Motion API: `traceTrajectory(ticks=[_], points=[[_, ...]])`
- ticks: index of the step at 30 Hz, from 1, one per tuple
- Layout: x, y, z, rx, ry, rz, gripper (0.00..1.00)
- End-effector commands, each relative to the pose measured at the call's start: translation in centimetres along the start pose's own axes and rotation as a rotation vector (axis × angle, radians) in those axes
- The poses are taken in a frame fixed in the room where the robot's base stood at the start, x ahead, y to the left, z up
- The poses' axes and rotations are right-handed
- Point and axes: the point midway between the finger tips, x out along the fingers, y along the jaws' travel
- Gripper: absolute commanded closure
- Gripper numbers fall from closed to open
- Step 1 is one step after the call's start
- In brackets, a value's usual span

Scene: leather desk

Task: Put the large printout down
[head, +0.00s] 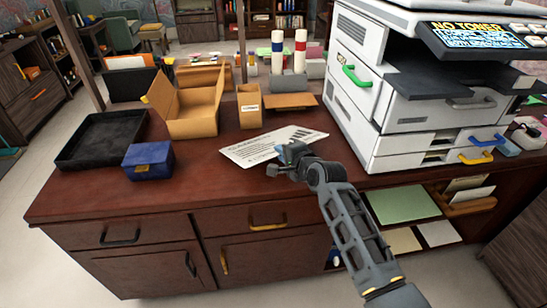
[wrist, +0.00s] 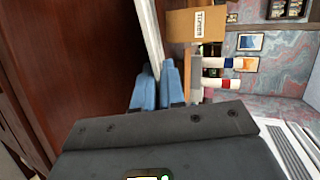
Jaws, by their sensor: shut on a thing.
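The large printout (head: 262,146), a white sheet with dark print and a small bar chart, lies flat in the air or on the dark red-brown desk (head: 215,195); I cannot tell if it touches the desk top. My gripper (head: 287,155) is shut on its near edge. In the wrist view the printout (wrist: 149,38) shows edge-on as a thin white strip between the blue fingertips of my gripper (wrist: 154,82). The desk surface (wrist: 85,60) fills the left of that view.
A large printer (head: 400,95) reading "NO TONER" stands on the right. Behind the printout are a toner box (head: 249,105) and an open cardboard box (head: 190,105). A blue box (head: 147,160) and black tray (head: 100,140) stand left. The desk's front middle is clear.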

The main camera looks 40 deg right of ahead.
Motion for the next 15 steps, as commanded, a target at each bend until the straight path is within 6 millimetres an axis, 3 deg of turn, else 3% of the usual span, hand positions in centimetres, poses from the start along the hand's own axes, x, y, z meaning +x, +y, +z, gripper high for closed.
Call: traceTrajectory(ticks=[4, 5, 9, 15], points=[[-0.01, -0.06, 0.00, 0.000, 0.000, -0.001, 1.00], [-0.01, -0.02, 0.00, 0.000, 0.000, 0.000, 0.89], [-0.01, -0.03, 0.00, 0.000, 0.000, 0.000, 0.75], [-0.02, -0.04, 0.00, 0.000, 0.000, 0.000, 0.73]])
